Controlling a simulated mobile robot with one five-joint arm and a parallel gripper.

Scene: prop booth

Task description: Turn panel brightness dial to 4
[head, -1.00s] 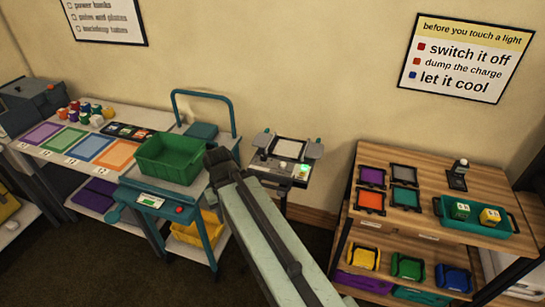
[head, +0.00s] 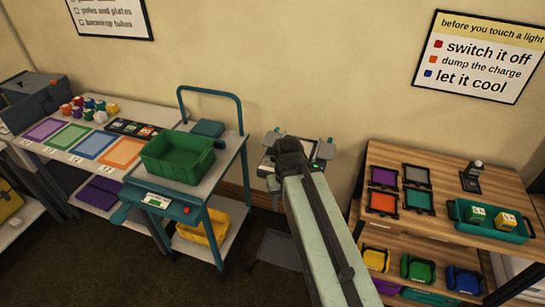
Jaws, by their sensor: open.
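The panel stand (head: 269,166) is between the teal trolley and the wooden shelf, against the wall. My arm covers most of it from this angle. A small green glow (head: 316,167) shows on its right side, just past the arm. The brightness dial and its setting cannot be made out. My arm reaches from the bottom right up to the panel, and its dark far end is in front of the panel in the picture. The jaws do not show; they are hidden behind the arm or out of sight. I cannot tell whether anything touches the panel.
The teal trolley (head: 238,168) with a green crate (head: 178,168) stands left of the panel. The wooden shelf (head: 440,170) stands to the right, with small frames and a teal tray (head: 490,233). A grey flat piece (head: 280,249) is low beneath the panel. Dark floor is open in front.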

